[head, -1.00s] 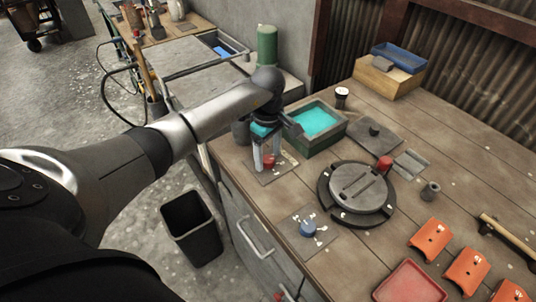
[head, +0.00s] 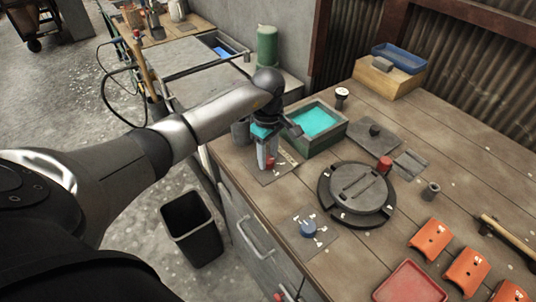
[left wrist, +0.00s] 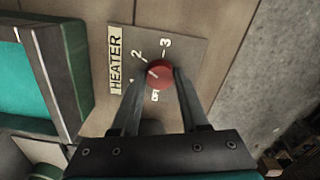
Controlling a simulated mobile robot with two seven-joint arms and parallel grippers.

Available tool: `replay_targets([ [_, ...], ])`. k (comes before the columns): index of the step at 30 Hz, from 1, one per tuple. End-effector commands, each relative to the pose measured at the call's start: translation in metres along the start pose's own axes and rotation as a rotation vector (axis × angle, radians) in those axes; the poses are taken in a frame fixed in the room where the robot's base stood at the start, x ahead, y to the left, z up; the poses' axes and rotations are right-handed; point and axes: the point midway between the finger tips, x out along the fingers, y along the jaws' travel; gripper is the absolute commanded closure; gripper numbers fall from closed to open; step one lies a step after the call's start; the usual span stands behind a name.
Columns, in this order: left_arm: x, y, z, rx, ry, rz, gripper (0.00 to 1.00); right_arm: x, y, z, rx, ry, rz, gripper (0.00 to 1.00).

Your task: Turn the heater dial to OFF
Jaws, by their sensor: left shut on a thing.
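The red heater dial (left wrist: 160,73) sits on a grey plate (left wrist: 192,55) labelled HEATER, with marks 1, 2, 3 and OFF around it. A pale pointer line on the dial faces the side of the 1 and 2 marks, away from OFF; the exact mark is hard to tell. My left gripper (left wrist: 160,79) is shut on the dial, one finger on each side. In the head view the left gripper (head: 267,160) points down at the heater plate (head: 286,163), and a bit of the red dial (head: 271,162) shows between its fingers. My right gripper is not in view.
A green-walled tank (head: 326,143) with teal contents stands close beside the heater plate. A round dark fixture (head: 357,190) and a blue dial (head: 308,228) on its own plate are nearer. Orange pieces (head: 431,240) and a red tray (head: 409,284) lie at right.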

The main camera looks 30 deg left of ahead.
Motion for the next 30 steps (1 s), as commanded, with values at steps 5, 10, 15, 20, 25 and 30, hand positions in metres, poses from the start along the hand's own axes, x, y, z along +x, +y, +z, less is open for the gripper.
replay_targets([
  [5, -0.0004, 0.0, -0.0003, -0.002, 0.0, 0.0, 1.0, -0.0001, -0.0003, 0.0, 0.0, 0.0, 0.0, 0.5],
  [10, -0.0005, 0.0, -0.0004, -0.029, 0.001, 0.0, 1.0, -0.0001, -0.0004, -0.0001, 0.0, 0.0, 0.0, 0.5],
  [15, -0.0004, -0.0004, -0.001, -0.107, 0.002, -0.002, 1.0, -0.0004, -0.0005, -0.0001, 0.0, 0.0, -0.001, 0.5],
  [20, -0.001, -0.0001, -0.0012, -0.227, 0.002, -0.001, 1.0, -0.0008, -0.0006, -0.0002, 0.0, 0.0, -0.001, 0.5],
  [25, -0.0011, -0.0001, -0.0014, -0.385, 0.002, 0.0, 1.0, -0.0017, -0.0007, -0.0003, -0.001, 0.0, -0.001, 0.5],
  [30, -0.0008, -0.0002, -0.001, -0.546, 0.002, -0.001, 1.0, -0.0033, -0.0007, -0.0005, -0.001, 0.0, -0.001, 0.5],
])
